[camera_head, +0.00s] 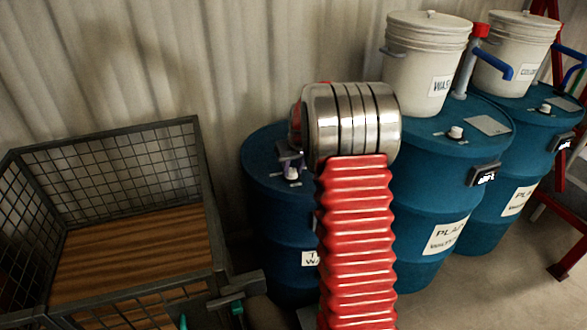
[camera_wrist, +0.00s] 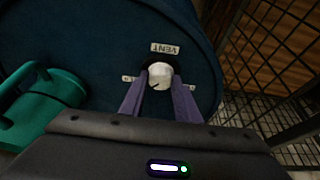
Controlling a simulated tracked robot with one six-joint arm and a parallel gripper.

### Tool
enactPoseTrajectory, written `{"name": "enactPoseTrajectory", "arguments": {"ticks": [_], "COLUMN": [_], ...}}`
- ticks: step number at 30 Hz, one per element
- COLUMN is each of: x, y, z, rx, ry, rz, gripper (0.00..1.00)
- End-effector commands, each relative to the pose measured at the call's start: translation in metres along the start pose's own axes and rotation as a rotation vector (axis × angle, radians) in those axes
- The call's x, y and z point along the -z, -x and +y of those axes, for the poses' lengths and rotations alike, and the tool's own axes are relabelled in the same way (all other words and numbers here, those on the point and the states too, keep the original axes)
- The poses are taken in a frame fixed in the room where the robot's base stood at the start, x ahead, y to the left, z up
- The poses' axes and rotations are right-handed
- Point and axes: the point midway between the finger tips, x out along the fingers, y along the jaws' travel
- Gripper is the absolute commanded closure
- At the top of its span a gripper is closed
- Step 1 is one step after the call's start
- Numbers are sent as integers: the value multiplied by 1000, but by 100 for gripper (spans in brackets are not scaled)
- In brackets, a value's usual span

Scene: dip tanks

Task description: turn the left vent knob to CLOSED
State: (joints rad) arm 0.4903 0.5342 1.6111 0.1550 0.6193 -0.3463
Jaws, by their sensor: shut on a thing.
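The left vent knob (camera_wrist: 160,72) is a round white knob on the dark blue lid of the left drum (camera_head: 275,230). A VENT plate (camera_wrist: 165,48) lies beside it. Small tags sit on either side of the knob; their wording is too small to read. A short dark mark shows low on the knob's face, but I cannot tell which tag it points to. My gripper (camera_wrist: 159,84) has its two purple fingers shut on the knob, one on each side. In the head view my gripper (camera_head: 291,163) is at the left drum's lid, with the knob partly hidden.
A mesh-sided crate (camera_head: 110,135) with a wooden floor stands left of the drum. Two blue drums (camera_head: 425,205) bearing white buckets (camera_head: 424,62) stand to the right. A teal object (camera_wrist: 45,108) lies near the drum. A corrugated wall (camera_head: 200,60) is behind.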

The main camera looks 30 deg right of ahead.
Motion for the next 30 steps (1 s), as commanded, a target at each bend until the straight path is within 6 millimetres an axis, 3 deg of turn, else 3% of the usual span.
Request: {"name": "enactPoseTrajectory", "arguments": {"ticks": [17,30], "x": [0,1], "y": [0,0], "z": [1,4], "rx": [23,113], "ry": [61,273], "rz": [1,1], "gripper": [93,93]}}
